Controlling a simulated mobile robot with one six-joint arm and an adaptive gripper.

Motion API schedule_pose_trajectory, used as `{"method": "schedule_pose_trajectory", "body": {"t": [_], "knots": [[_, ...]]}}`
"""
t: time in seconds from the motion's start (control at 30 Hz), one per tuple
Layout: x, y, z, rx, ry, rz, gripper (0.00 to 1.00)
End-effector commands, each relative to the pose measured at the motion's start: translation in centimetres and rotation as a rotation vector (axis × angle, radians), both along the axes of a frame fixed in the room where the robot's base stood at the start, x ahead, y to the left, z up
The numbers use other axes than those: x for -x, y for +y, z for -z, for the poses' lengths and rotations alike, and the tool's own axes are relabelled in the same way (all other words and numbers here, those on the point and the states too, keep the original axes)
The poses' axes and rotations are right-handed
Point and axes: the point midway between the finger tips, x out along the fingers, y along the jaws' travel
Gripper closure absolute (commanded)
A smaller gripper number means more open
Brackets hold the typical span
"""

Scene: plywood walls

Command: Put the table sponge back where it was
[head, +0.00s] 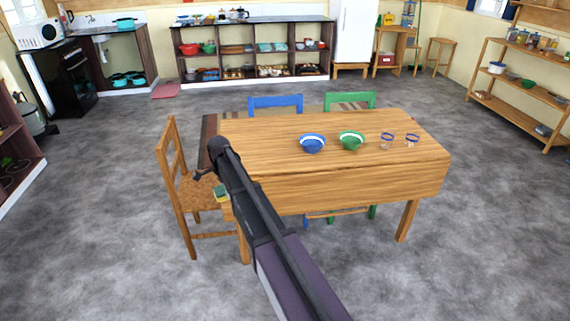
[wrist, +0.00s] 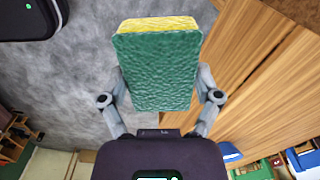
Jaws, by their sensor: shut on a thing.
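The sponge, green with a yellow layer, fills the middle of the wrist view (wrist: 158,72). My gripper (wrist: 160,98) is shut on it, one finger on each side. In the head view the sponge (head: 221,193) shows small below the end of my arm, beside the table's left edge and in front of the wooden chair. My gripper (head: 208,177) is partly hidden there behind my arm. The wooden table (head: 330,175) stands to the right of the sponge. The sponge appears off the tabletop, over the chair or floor side; its exact height I cannot tell.
The wooden chair (head: 172,190) is at the left end. Blue (head: 275,101) and green (head: 350,98) chairs stand behind. The table's front left top is clear.

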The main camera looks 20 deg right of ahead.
Motion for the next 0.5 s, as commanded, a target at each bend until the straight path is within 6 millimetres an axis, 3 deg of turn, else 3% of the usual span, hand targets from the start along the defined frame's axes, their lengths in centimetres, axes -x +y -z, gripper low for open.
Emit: {"method": "schedule_pose_trajectory", "body": {"t": [0.5], "knots": [[-0.04, -0.70, 0.00, 0.000, 0.000, 0.007, 0.57]]}}
